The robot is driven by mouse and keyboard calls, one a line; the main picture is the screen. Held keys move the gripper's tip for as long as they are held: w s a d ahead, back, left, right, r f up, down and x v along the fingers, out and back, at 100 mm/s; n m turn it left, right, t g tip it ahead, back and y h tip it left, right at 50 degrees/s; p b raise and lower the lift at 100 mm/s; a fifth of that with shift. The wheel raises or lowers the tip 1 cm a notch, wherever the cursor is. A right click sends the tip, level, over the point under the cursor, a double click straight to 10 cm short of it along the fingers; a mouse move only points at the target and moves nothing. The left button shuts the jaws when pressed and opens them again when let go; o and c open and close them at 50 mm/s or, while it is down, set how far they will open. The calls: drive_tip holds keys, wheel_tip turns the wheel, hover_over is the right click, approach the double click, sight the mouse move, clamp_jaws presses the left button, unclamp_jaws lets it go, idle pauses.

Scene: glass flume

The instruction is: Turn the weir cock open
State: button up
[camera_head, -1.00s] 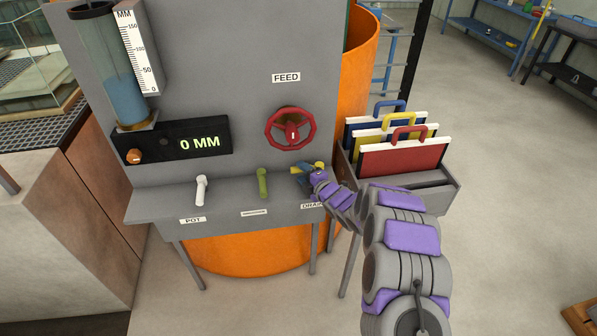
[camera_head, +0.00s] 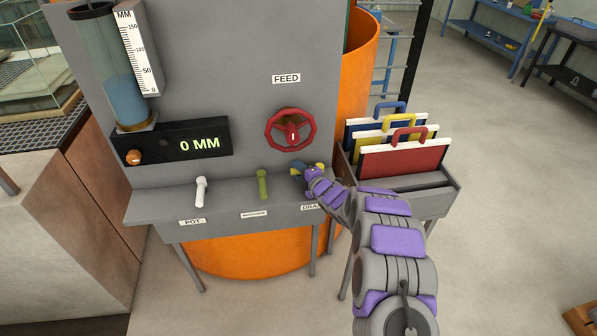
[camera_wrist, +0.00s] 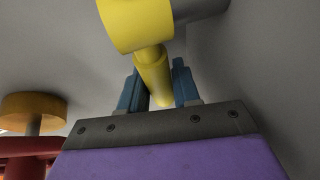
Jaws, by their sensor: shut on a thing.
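Three cocks stand in a row on the grey bench shelf. The white cock (camera_head: 200,191) is above the POT label (camera_head: 192,221). The green cock (camera_head: 263,183) is in the middle, above a label (camera_head: 254,213) too small to read. The yellow cock (camera_head: 320,167) is at the right, above a partly hidden label reading "DRA". It is mostly hidden by my gripper (camera_head: 303,170) in the head view. In the wrist view, the blue fingers of my gripper (camera_wrist: 157,85) are on both sides of the yellow handle (camera_wrist: 153,72), shut on it.
A red FEED handwheel (camera_head: 290,130) is just above my gripper. The black display (camera_head: 180,145) reads 0 MM. The gauge tube (camera_head: 124,90) holds blue liquid.

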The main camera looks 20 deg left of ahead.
drive_tip(key=shift+f, duration=0.15)
clamp_jaws()
